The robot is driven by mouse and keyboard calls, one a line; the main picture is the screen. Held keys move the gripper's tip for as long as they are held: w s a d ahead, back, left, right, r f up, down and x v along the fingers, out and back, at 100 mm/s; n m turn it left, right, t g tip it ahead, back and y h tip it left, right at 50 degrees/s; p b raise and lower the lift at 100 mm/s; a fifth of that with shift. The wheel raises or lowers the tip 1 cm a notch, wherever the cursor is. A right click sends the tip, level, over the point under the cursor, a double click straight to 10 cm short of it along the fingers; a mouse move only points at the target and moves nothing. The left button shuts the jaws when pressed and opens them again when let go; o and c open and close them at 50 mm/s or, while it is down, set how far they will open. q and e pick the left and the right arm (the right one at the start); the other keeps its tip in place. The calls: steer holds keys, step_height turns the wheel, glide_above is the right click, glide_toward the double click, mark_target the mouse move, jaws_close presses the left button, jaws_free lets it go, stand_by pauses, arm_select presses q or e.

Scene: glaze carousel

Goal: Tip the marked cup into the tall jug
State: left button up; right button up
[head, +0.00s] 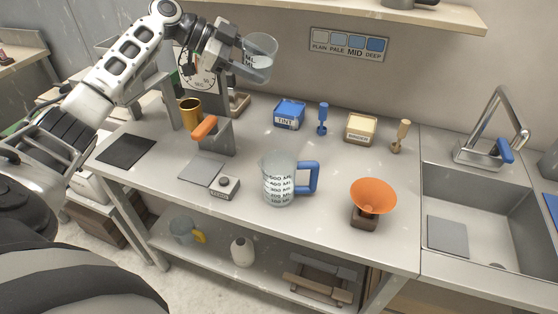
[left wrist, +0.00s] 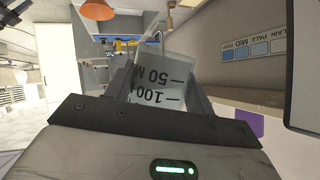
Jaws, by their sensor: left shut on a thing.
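My left gripper (head: 256,70) is shut on the clear marked cup (head: 261,45), raised high at the upper middle of the head view. The cup looks close to upright, perhaps slightly tilted. In the left wrist view the cup (left wrist: 160,80) sits between the fingers, its 50 and 100 marks showing; I cannot make out any contents. The tall jug (head: 277,185), clear with ML marks and a blue handle on its right, stands upright on the bench, well below the cup and slightly right of it. My right gripper is not in view.
An orange funnel (head: 373,195) stands right of the jug, a small grey box (head: 225,187) left of it. Behind are a blue TINT tub (head: 289,115) and a cream tub (head: 360,128). An orange-handled press with a brass cup (head: 190,112) is at left, a sink at right.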

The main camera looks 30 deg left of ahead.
arm_select(q)
steer(key=shift+s+d+f+m+y, duration=0.15)
steer(key=shift+d+f+m+y, duration=0.05)
steer(key=shift+f, duration=0.3)
steer(key=shift+s+d+f+m+y, duration=0.15)
steer(key=shift+d+f+m+y, duration=0.05)
steer(key=shift+f, duration=0.3)
step_height(320, 180, down, 7)
steer(key=d+m+t+y, duration=0.1)
steer(key=shift+s+r, duration=0.15)
steer(key=shift+s, duration=0.15)
steer(key=shift+d+f+m+t+y, duration=0.2)
steer(key=shift+m+t+y, duration=0.15)
steer(key=shift+y, duration=0.25)
steer(key=shift+f+m+t+y+b, duration=0.25)
steer(key=shift+f+m+y+b, duration=0.2)
steer(key=shift+f, duration=0.5)
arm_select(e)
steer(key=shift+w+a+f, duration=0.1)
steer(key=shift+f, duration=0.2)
arm_select(q)
steer(key=shift+f, duration=0.15)
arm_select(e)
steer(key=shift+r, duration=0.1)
arm_select(q)
steer(key=shift+f+m+y+b, duration=0.2)
steer(key=shift+m+y+b, duration=0.2)
steer(key=shift+y+b, duration=0.1)
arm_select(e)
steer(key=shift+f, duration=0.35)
